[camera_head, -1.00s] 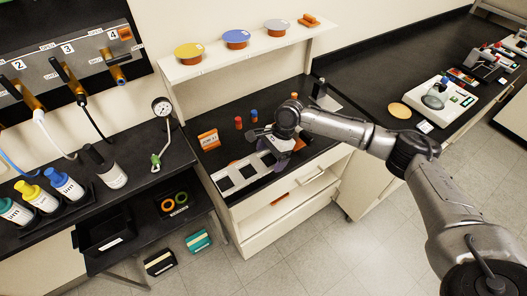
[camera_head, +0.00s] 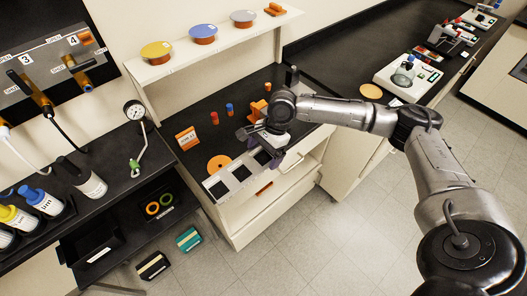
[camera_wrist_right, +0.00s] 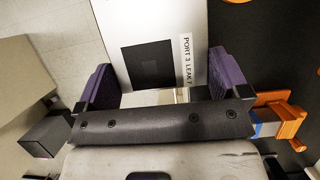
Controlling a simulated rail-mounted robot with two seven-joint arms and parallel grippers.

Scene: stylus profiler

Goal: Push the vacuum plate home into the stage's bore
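My right gripper (camera_head: 256,133) is over the bench, at the right end of a white strip with dark square windows (camera_head: 216,187). In the right wrist view its two purple fingers (camera_wrist_right: 165,85) stand wide apart, with nothing clearly held between them. Beyond them lies the white strip (camera_wrist_right: 128,25), with a dark square and a label reading "PORT 3 LEAK". I cannot tell which thing is the vacuum plate, and no bore is clearly visible. An orange disc (camera_head: 219,163) lies flat beside the strip. My left gripper is not in view.
An orange sign (camera_head: 187,138) and small red and blue pieces (camera_head: 229,107) stand behind the strip. A shelf (camera_head: 210,50) with several round containers is above. A white instrument (camera_head: 408,75) and a tan disc (camera_head: 371,90) are on the right bench. An orange part (camera_wrist_right: 285,120) is close beside my gripper.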

